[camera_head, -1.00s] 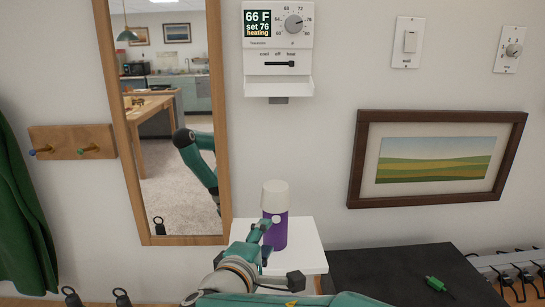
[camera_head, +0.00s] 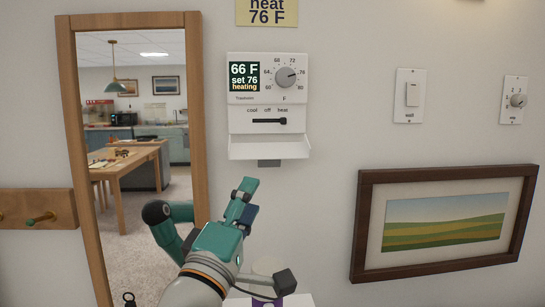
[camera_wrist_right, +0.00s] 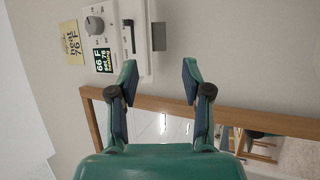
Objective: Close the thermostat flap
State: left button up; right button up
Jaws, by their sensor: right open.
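The white thermostat (camera_head: 240,112) is on the wall, its display reading 66 F, set 76, heating. Its flap (camera_head: 270,149) is open, folded down and sticking out below the slider like a shelf, with a small grey tab under it. In the right wrist view the thermostat (camera_wrist_right: 113,22) appears turned sideways, with the grey tab (camera_wrist_right: 158,37) beside the flap. My right gripper (camera_head: 245,200) is open and empty, below and slightly left of the flap, apart from it. Its two spread fingers also show in the wrist view (camera_wrist_right: 160,75). My left gripper is out of view.
A wood-framed mirror (camera_head: 195,80) hangs left of the thermostat. A light switch (camera_head: 410,95), a small dial plate (camera_head: 515,103) and a framed picture (camera_head: 445,222) are to the right. A yellow note (camera_head: 267,11) is above. A bottle (camera_head: 266,266) is partly hidden below my gripper.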

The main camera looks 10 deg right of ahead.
aim_at(268, 163)
jog(key=p+x, duration=0.3)
jog(key=x, duration=0.7)
jog(key=shift+r+p, duration=0.1)
jog(key=shift+p, duration=0.3)
jog(key=shift+w+d+r, duration=0.15)
jog(key=shift+w+d, duration=0.1)
jog(key=shift+w, duration=0.35)
jog(key=shift+c, duration=0.2)
